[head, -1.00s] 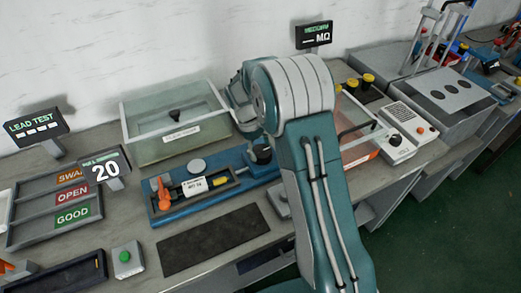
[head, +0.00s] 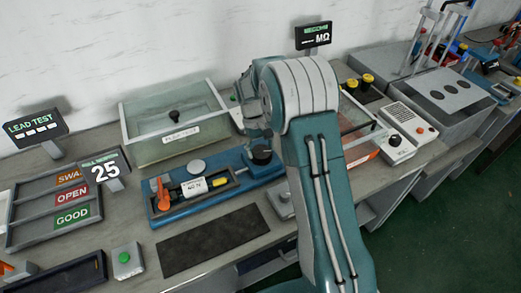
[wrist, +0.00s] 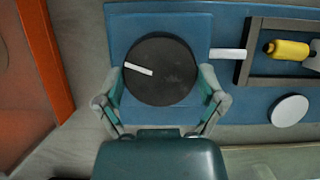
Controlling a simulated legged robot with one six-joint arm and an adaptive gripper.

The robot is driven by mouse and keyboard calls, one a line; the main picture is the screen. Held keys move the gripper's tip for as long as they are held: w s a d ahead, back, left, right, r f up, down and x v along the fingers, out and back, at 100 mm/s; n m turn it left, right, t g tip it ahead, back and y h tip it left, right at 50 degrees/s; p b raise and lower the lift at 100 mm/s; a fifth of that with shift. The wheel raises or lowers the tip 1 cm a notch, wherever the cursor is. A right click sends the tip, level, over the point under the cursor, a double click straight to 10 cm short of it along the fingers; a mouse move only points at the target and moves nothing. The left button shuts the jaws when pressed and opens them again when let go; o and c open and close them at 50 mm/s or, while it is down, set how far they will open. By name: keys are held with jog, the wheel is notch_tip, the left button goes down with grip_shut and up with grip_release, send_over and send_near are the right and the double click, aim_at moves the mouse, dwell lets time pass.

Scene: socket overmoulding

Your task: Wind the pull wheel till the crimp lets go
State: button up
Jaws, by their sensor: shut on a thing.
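The pull wheel is a round black knob (wrist: 160,70) with a white index line pointing to the upper left. It sits at one end of the blue pull fixture (wrist: 228,85). My gripper (wrist: 162,82) is shut on the wheel, one finger on each side of its rim. In the head view the wheel (head: 261,154) shows beside my arm, and my fingers are mostly hidden. A yellow crimp piece (head: 220,182) lies in the dark-framed channel of the fixture, with a white labelled block (head: 194,187) beside it. The pull display (head: 105,171) reads 25.
An orange clamp (head: 162,194) is at the fixture's left end. A clear-sided lidded box (head: 172,118) stands behind. A dark mat (head: 214,243) lies in front. A sorting tray (head: 52,212) is at left, with a green button (head: 124,257) nearby.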

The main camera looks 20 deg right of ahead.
jog(key=o, duration=0.8)
jog(key=shift+f, duration=0.1)
jog(key=v, duration=1.2)
jog(key=shift+w+a, duration=0.1)
jog(key=shift+w, duration=0.05)
